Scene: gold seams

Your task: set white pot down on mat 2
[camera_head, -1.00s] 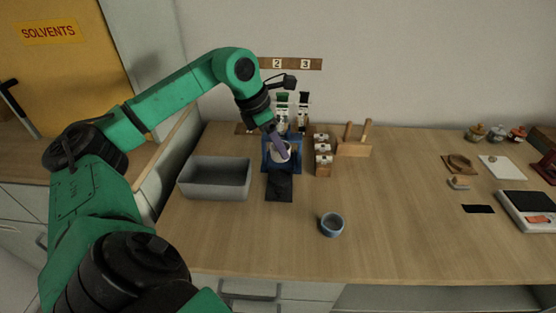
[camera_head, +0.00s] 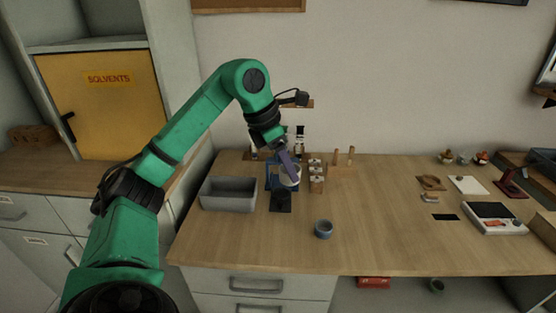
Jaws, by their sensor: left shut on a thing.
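My left gripper (camera_head: 289,166) is shut on the white pot (camera_head: 291,181), whose rim shows just below the fingers. The pot is at the blue stand (camera_head: 271,176) near the back of the bench; whether it rests there or hangs above it I cannot tell. A dark mat (camera_head: 281,203) lies flat just in front of the stand, with nothing on it. No number shows on it, so I cannot tell whether it is mat 2. My right gripper is not in view.
A grey bin (camera_head: 229,194) stands left of the stand. Small wooden blocks (camera_head: 316,184) and a wooden peg rack (camera_head: 341,168) are close on the right. A blue-grey cup (camera_head: 323,229) stands in front. A scale (camera_head: 492,217) is far right. The bench middle is clear.

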